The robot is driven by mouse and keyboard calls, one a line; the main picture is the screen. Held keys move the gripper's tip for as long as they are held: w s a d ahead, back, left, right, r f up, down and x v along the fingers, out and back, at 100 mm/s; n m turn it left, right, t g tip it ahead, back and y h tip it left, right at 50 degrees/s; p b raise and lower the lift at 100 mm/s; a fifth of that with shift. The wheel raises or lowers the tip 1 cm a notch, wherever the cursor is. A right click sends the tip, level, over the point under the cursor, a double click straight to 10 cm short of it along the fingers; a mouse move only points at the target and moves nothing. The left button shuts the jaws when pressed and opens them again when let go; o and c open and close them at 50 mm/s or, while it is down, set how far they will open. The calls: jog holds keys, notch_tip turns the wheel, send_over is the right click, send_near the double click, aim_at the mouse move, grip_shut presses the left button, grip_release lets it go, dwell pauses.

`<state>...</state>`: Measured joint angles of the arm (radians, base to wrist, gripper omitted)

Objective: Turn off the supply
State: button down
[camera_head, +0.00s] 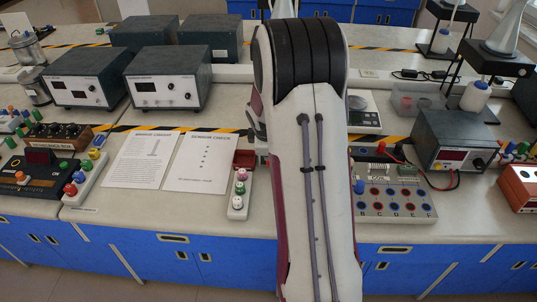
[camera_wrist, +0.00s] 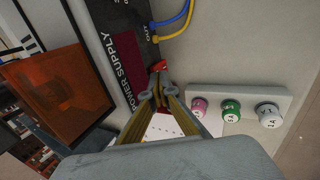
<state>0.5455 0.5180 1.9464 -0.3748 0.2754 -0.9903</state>
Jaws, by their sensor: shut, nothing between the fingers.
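In the wrist view the power supply (camera_wrist: 122,38) is a dark box with white "POWER SUPPLY" lettering and a dark red panel. A small red switch-like part (camera_wrist: 160,66) shows at its edge, right at my fingertips. My gripper (camera_wrist: 158,80) is shut and empty, with its tips at or very close to that red part; I cannot tell whether they touch it. The switch's position is not readable. Blue and yellow leads (camera_wrist: 172,22) run from the side marked "OUT". In the head view my arm hides the gripper and most or all of the supply.
A white strip with pink, green and white knobs (camera_wrist: 240,105) lies right of my fingers. An orange see-through panel (camera_wrist: 55,85) is at the left. In the head view, paper sheets (camera_head: 203,162) lie left of my arm and a coil board (camera_head: 395,190) lies right.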

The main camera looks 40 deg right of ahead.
jog(key=v, duration=1.2)
jog(key=shift+s+a+f, duration=0.2)
jog(key=shift+s+a, duration=0.05)
dwell(0.3)
dwell(0.7)
jog(key=s+a+r+m+t+y, duration=0.1)
jog(key=s+a+r+m, duration=0.3)
jog(key=s+a, duration=0.6)
jog(key=s+a+r+m+t+y, duration=0.1)
jog(key=s+a+r+m, duration=0.4)
jog(key=s+a, duration=0.6)
jog(key=shift+s+a+r+y, duration=0.25)
jog(key=shift+a+r+y, duration=0.65)
jog(key=shift+a, duration=2.65)
